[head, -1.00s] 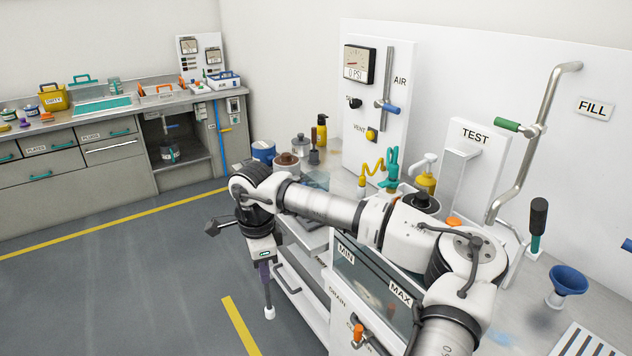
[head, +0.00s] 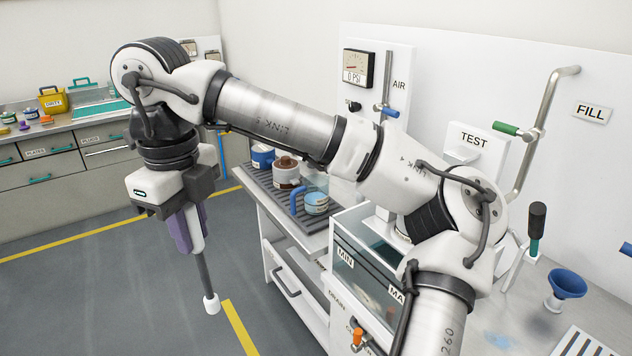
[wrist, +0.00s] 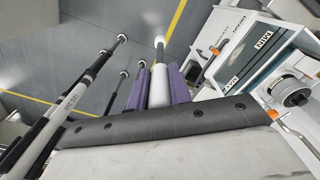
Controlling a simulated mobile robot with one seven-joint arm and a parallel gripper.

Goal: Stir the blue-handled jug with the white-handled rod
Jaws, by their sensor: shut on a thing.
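My gripper (head: 189,236) is shut on the white-handled rod and holds it over the floor, left of the bench. The rod (head: 206,280) hangs nearly upright, its grey shaft ending in a white tip low in the head view. In the wrist view, its white handle (wrist: 159,88) sits between the purple fingers. The blue-handled jug (head: 316,205) stands on a dark ribbed tray (head: 275,200) at the bench's left end, with light blue showing in it. The rod is apart from the jug, to its left and lower in the head view. I cannot make out the jug in the wrist view.
A brown-topped jar (head: 287,172) and a blue container (head: 262,156) stand behind the jug. A clear tank (head: 362,262) marked MIN and MAX is to its right. A blue funnel (head: 568,284) stands far right. The floor left of the bench is clear.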

